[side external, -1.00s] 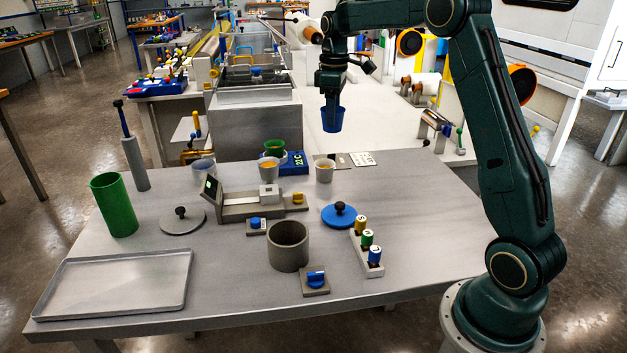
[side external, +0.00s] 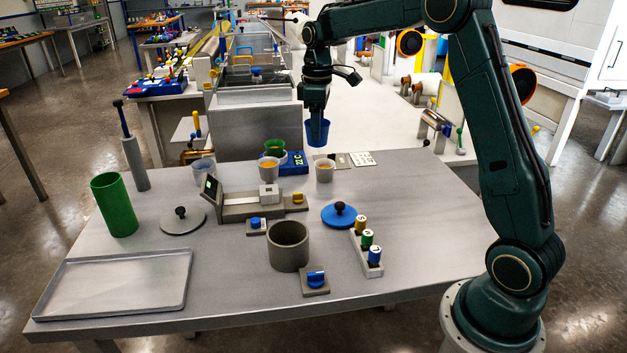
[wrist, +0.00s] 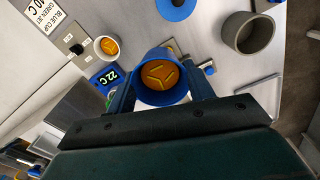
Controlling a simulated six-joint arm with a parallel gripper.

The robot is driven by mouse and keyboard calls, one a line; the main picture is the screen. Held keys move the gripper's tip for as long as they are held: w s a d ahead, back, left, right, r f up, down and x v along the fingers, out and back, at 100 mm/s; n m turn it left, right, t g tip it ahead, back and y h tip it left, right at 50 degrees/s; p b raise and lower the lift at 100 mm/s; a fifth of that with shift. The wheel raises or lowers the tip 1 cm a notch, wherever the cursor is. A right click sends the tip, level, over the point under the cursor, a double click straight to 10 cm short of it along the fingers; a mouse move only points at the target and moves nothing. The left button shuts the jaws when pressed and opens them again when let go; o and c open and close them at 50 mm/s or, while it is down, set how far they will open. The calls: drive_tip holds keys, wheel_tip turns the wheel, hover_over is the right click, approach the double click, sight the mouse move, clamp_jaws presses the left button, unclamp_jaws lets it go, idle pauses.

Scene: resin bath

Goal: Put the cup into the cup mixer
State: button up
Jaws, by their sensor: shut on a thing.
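My gripper (side external: 317,118) is shut on the blue cup (side external: 318,134) and holds it upright in the air above the far edge of the table. The wrist view shows the blue cup (wrist: 161,66) between my two fingers, with orange contents and a pale three-armed mark inside. An open, hollow grey cylinder (side external: 288,250), possibly the cup mixer, stands at the front middle of the table. It also shows in the wrist view (wrist: 232,38), well apart from the cup. I cannot tell for sure which device is the mixer.
A blue lid (side external: 340,215) and a rack with coloured bottles (side external: 373,262) stand right of the cylinder. A knob box (side external: 315,281) sits in front of it. Behind are a scale-like device (side external: 235,207), small cups (side external: 324,172) and a blue heater with display (side external: 294,163). The table's right side is clear.

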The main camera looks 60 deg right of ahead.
drive_tip(key=s+a+f+n, duration=0.2)
drive_tip(key=a+f, duration=0.1)
drive_tip(key=a, duration=0.8)
drive_tip(key=n, duration=0.2)
approach(296, 256)
drive_tip(key=w+d+r, duration=0.2)
drive_tip(key=w+r, duration=0.1)
drive_tip(key=shift+w+r, duration=0.15)
drive_tip(key=shift+w, duration=0.15)
drive_tip(key=shift+f, duration=0.25)
drive_tip(key=shift+f, duration=3.2)
drive_tip(key=shift+f, duration=0.1)
drive_tip(key=o, duration=1.1)
drive_tip(key=shift+c, duration=0.2)
